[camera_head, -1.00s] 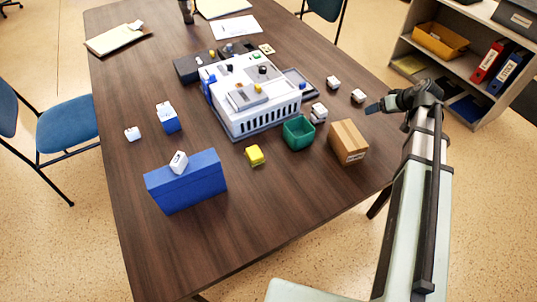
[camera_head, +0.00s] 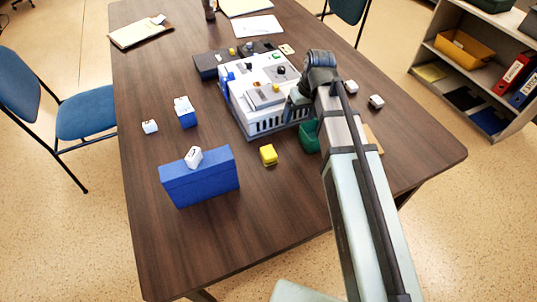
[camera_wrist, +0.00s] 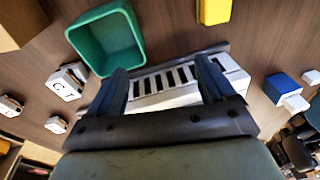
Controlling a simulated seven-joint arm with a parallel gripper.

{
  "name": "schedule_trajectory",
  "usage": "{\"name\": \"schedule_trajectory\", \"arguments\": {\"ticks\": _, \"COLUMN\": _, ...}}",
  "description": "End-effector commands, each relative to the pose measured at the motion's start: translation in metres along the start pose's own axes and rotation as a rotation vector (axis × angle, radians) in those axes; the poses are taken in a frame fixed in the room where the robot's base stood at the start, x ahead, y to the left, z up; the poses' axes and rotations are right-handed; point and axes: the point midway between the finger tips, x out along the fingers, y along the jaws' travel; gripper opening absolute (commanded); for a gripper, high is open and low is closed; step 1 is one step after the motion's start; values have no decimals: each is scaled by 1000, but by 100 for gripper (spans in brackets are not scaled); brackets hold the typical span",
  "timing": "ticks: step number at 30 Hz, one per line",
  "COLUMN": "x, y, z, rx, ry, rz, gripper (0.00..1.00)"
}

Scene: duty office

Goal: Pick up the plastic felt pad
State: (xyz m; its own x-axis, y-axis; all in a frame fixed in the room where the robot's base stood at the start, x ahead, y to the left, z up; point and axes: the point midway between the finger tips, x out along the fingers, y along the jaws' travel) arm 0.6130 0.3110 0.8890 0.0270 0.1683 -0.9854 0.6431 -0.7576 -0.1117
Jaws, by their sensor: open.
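I cannot tell which thing is the plastic felt pad; no small item can be surely named as it. Several small items lie on and around the white machine (camera_head: 238,96) at the table's middle, too small to make out. My gripper (camera_wrist: 163,82) is open, with nothing seen between its fingers. In the wrist view its fingers point over the slotted side of the white machine (camera_wrist: 170,78). In the head view my gripper (camera_head: 290,108) is above the machine's front right corner, and my arm hides part of the table behind it.
A green bin (camera_head: 307,138) and a yellow block (camera_head: 268,155) stand in front of the machine. Small white blocks (camera_head: 350,87) lie at the right. The table's front middle is clear.

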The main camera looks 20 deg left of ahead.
Motion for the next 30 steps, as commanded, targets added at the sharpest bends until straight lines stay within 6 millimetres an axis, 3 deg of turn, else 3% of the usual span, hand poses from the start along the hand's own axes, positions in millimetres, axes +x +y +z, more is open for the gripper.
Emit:
{"name": "schedule_trajectory", "arguments": {"ticks": 1, "x": -1, "y": -19, "z": 1, "rx": -12, "ry": -19, "rz": 11, "gripper": 83}}
{"name": "schedule_trajectory", "arguments": {"ticks": 6, "x": -7, "y": -70, "z": 6, "rx": -29, "ry": -77, "rz": 54, "gripper": 83}}
{"name": "schedule_trajectory", "arguments": {"ticks": 12, "x": -12, "y": -107, "z": 14, "rx": -36, "ry": -119, "rz": 94, "gripper": 83}}
{"name": "schedule_trajectory", "arguments": {"ticks": 20, "x": -7, "y": -118, "z": 18, "rx": -36, "ry": -133, "rz": 111, "gripper": 83}}
{"name": "schedule_trajectory", "arguments": {"ticks": 30, "x": 37, "y": -113, "z": 24, "rx": -36, "ry": -134, "rz": 110, "gripper": 83}}
